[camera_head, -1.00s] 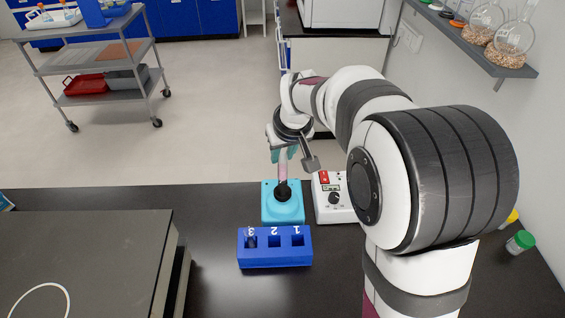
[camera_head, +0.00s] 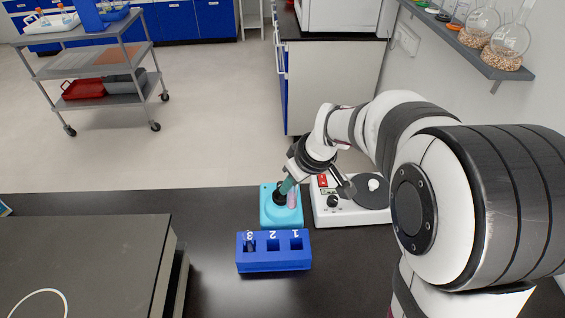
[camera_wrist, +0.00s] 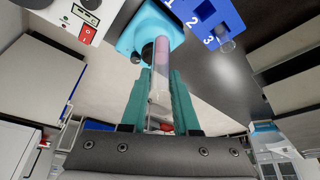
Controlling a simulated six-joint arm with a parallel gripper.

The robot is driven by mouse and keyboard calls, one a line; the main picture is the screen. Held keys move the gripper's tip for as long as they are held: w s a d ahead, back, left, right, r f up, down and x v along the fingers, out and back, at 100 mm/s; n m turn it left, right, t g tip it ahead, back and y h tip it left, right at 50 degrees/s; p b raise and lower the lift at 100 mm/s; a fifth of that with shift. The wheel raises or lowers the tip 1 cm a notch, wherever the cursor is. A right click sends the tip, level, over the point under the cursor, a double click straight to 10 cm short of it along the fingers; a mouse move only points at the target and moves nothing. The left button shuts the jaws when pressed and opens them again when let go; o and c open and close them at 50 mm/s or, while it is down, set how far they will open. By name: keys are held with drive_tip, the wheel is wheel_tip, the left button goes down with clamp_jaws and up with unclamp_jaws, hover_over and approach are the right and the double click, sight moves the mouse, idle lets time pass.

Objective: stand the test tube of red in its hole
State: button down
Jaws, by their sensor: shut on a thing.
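My gripper (camera_wrist: 160,95) has teal fingers closed on a clear test tube (camera_wrist: 160,80) with pinkish-red contents towards its far end. In the head view, the fingers (camera_head: 287,187) and the pinkish tube (camera_head: 292,200) are over the turquoise mixer (camera_head: 268,219), just right of its black cup (camera_head: 280,194). In the wrist view, the black cup (camera_wrist: 148,53) shows beside the tube's far end. The blue rack (camera_head: 273,264) stands in front of the mixer, with holes marked 1, 2 and 3. Another tube (camera_wrist: 226,45) stands in hole 3. Holes 1 and 2 look empty.
A white hotplate-like device (camera_head: 350,212) with a red switch stands right of the mixer. A large dark grey box (camera_head: 85,262) fills the left of the bench. Bare black bench (camera_head: 222,212) lies between the box and the rack.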

drive_tip(key=s+f+n+g+y, duration=0.1)
drive_tip(key=s+f+n, duration=0.4)
drive_tip(key=s+f, duration=0.1)
drive_tip(key=shift+d, duration=0.45)
drive_tip(key=shift+f, duration=0.1)
drive_tip(key=shift+f, duration=2.85)
drive_tip(key=c, duration=0.6)
unclamp_jaws()
